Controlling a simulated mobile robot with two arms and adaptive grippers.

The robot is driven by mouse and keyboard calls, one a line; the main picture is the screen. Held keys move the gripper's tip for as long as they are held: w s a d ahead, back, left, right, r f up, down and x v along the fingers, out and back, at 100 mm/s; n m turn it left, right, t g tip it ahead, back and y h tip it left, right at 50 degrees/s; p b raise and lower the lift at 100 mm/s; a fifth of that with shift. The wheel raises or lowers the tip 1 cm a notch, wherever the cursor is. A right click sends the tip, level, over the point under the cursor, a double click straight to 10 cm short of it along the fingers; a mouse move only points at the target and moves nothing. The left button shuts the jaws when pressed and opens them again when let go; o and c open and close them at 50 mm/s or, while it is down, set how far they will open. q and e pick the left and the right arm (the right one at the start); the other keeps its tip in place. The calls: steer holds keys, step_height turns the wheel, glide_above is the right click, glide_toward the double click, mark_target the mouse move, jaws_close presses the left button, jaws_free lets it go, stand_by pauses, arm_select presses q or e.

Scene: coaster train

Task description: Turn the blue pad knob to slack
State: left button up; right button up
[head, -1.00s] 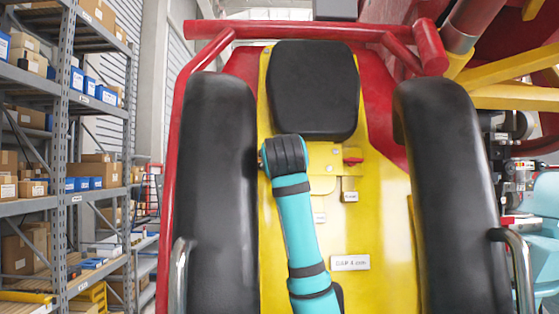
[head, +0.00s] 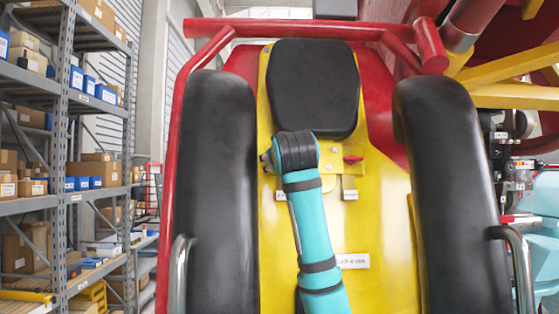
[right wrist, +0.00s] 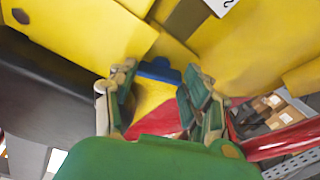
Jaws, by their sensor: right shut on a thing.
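The blue pad knob (right wrist: 158,70) shows in the right wrist view as a blue piece between the fingers of my right gripper (right wrist: 159,82). The gripper is shut on it, and its fingers and green body hide part of it. In the head view my turquoise right arm reaches up the yellow seat back (head: 385,215), and its dark wrist (head: 297,152) covers the knob and the fingers. I cannot tell the knob's angle. Small label plates (head: 350,195) sit below the yellow bracket (head: 330,160); their text is too small to read. My left gripper is not in view.
A black headrest pad (head: 313,88) is just above my wrist. Black padded restraints (head: 215,180) and (head: 445,180) flank the seat, with metal handles beside them. A small red part (head: 352,158) sits on the bracket. Shelves (head: 60,150) stand at far left.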

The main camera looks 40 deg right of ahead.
steer(key=shift+s+d+r+n+y, duration=0.1)
steer(key=shift+n+y, duration=0.6)
steer(key=shift+n, duration=2.1)
steer(key=shift+d+r+n+y, duration=0.1)
steer(key=shift+n+y, duration=0.6)
steer(key=shift+n, duration=2.1)
steer(key=o, duration=0.9)
steer(key=v, duration=1.2)
steer(key=shift+f, duration=0.1)
